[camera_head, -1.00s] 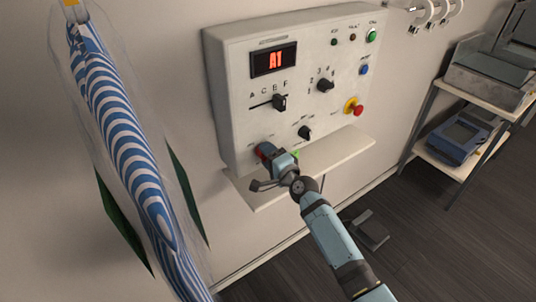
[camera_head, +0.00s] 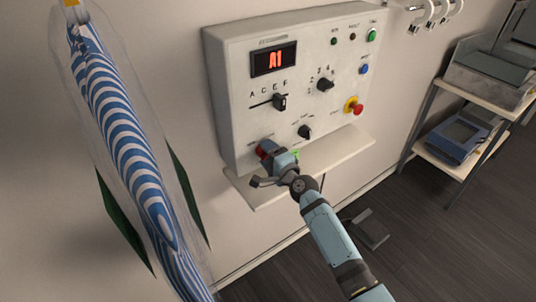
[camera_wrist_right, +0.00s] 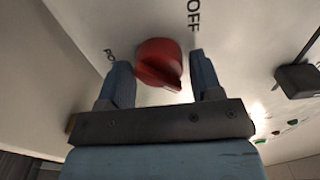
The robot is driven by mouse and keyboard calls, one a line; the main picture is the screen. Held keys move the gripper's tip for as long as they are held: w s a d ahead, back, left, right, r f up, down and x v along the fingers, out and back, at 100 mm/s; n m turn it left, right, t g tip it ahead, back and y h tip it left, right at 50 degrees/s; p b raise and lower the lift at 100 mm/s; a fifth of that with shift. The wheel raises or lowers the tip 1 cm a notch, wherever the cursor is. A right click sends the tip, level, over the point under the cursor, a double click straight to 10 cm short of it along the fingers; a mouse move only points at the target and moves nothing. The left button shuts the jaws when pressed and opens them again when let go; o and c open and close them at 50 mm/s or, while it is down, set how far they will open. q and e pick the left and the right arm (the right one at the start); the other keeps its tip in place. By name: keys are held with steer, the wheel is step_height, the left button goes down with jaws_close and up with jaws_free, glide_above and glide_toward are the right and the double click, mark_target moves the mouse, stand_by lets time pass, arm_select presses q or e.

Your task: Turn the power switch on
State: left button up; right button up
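The power switch (camera_wrist_right: 159,63) is a red rotary knob on the control panel's lower left. In the right wrist view it sits between the two fingers of my right gripper (camera_wrist_right: 163,80), with "OFF" lettering beside it. The fingers stand on either side of the knob with gaps showing, so the gripper is open around it. In the head view, the red knob (camera_head: 264,149) is partly hidden by my right gripper (camera_head: 268,152) at the panel face. My left gripper is not in view.
The white control panel (camera_head: 226,100) carries a lit "A1" display (camera_head: 273,60), a slider (camera_head: 280,102), black knobs and a red emergency button (camera_head: 357,108). A shelf (camera_head: 330,155) juts out below. A bagged striped garment (camera_head: 130,150) hangs at left.

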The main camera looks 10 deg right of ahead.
steer(key=b+v, duration=0.1)
steer(key=v, duration=1.3)
steer(key=shift+f, duration=0.15)
steer(key=s+f+n+g+h+p, duration=0.1)
steer(key=s+f+n+g, duration=0.1)
steer(key=s+f+n, duration=0.3)
steer(key=s+f+n+g+h+p, duration=0.1)
steer(key=s+f+n, duration=0.4)
steer(key=s, duration=0.6)
steer(key=s+f+n+g+h+p, duration=0.1)
steer(key=s+f+n+g, duration=0.1)
steer(key=s+f+n, duration=0.3)
steer(key=s+n, duration=0.1)
steer(key=s, duration=0.3)
steer(key=shift+f+n+g+h, duration=0.3)
steer(key=shift+n, duration=0.1)
